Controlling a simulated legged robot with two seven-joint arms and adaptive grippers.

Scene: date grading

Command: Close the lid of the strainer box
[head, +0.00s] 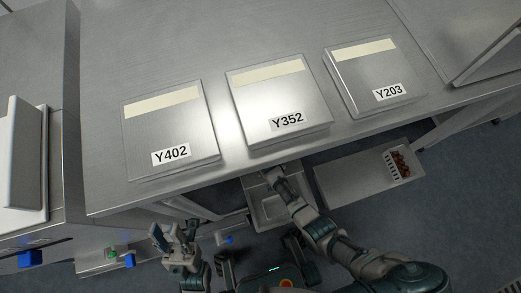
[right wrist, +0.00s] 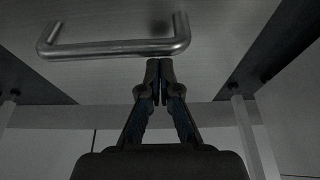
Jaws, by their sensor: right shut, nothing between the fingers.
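Three flat grey boxes lie on the steel table, labelled Y402 (head: 190,128), Y352 (head: 262,98) and Y203 (head: 352,75); each looks shut and has a cream strip. I cannot tell which thing is the strainer box. My left gripper (head: 172,233) is open and empty, below the table's front edge. My right gripper (right wrist: 159,68) is shut and empty. In the right wrist view its fingertips are just below a metal bar handle (right wrist: 115,48) on a grey panel; I cannot tell whether they touch. In the head view my right arm reaches to the table's front edge.
A grey tray-like part (head: 256,192) shows below the table edge. A white upright panel (head: 22,150) stands at far left, with a blue object (head: 30,258) below.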

